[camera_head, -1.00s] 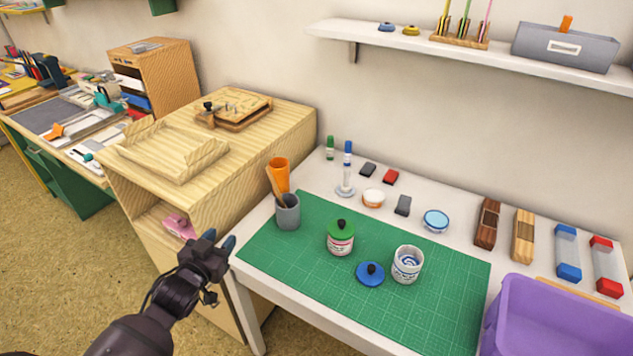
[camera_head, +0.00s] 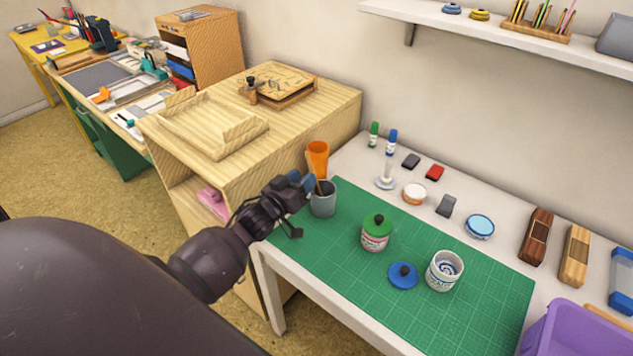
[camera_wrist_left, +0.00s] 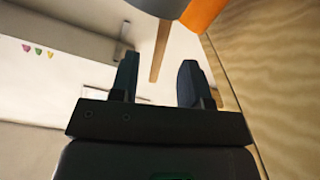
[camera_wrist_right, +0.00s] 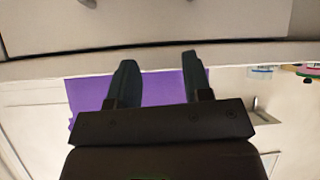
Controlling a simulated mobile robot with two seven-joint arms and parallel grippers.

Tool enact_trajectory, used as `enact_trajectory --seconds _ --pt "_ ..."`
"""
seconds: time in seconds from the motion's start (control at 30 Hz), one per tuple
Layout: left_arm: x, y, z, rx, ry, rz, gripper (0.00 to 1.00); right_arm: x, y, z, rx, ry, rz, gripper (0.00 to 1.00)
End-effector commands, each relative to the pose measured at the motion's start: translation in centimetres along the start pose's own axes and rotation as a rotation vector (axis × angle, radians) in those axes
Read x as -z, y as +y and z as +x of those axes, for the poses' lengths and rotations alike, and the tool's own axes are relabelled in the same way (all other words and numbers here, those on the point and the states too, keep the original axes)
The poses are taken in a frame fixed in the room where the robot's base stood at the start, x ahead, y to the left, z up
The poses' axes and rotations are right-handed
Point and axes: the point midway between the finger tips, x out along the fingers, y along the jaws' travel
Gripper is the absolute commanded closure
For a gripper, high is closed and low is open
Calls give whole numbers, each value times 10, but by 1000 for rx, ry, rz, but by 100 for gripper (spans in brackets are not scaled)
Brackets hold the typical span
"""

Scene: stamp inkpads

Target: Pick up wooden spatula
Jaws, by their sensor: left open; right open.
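The wooden spatula (camera_head: 319,187) stands tilted in the grey cup (camera_head: 323,203) at the left end of the green mat. Its handle (camera_wrist_left: 160,50) also shows in the left wrist view, between the two finger lines, with the grey cup (camera_wrist_left: 160,6) above it. My left gripper (camera_head: 302,182) is open, just left of the spatula at the cup's rim height, and partly hides it. Whether a finger touches the handle I cannot tell. My right gripper (camera_wrist_right: 158,70) is open and empty; it is out of the head view.
A wooden cabinet (camera_head: 325,105) rises at the left. A green-lidded jar (camera_head: 375,234), a blue lid (camera_head: 403,277) and an open jar (camera_head: 445,272) stand on the mat (camera_head: 455,318). A purple bin (camera_head: 570,335) is at the right.

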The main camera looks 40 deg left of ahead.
Motion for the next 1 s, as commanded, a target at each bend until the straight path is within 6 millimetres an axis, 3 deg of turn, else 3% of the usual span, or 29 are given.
enact_trajectory --seconds 0.23,0.6,0.9,1.0 --pt "0 0 15 0 0 0 57 2 -1 1 0 5 2 55" --pt "0 1 57 0 0 0 57 -5 -3 2 0 -7 10 55" --pt "0 1 60 0 -1 1 57 -4 -3 1 0 -5 9 55" --pt "0 1 60 0 -1 1 71 -4 -2 1 0 -5 7 55"
